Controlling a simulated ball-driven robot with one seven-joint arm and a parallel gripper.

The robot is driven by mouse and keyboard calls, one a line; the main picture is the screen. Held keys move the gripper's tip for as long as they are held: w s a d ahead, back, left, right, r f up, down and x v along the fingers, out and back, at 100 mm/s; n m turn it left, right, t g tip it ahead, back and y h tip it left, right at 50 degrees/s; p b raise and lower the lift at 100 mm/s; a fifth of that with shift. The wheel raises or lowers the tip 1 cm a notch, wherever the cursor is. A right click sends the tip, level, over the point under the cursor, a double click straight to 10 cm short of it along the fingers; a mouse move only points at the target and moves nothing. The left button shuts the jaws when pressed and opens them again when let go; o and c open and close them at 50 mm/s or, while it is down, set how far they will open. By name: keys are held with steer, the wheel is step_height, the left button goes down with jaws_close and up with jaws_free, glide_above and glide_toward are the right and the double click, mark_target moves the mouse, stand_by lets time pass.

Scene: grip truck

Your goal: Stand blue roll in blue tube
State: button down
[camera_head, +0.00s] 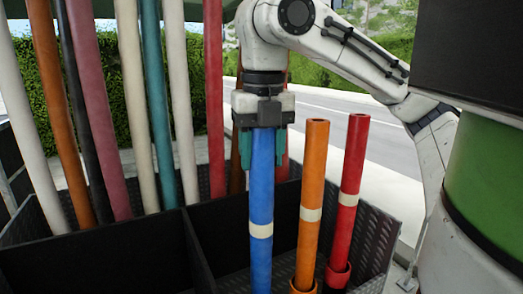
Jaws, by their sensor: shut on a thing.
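The blue roll (261,195) is long, with a pale band (261,230) around its lower half. It hangs upright in the middle of the head view. My gripper (262,150) points down and is shut on the roll's top end, with a finger on either side. The roll's lower end runs down to the bottom edge of the picture, so I cannot tell what it touches there. The blue tube is not in view.
An orange roll (311,180) stands in an orange tube (303,287), and a red roll (351,170) in a red tube (338,275), just right of the blue roll. Several tall poles (130,90) lean at the left. Dark bin walls (110,250) divide the truck bed.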

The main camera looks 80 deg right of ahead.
steer(key=shift+f, duration=0.2)
steer(key=shift+c, duration=2.1)
jaws_free()
steer(key=r, duration=0.7)
steer(key=r+p, duration=0.1)
steer(key=r, duration=0.2)
steer(key=shift+s+a+r, duration=0.2)
steer(key=shift+a+r, duration=0.1)
steer(key=shift+r, duration=0.1)
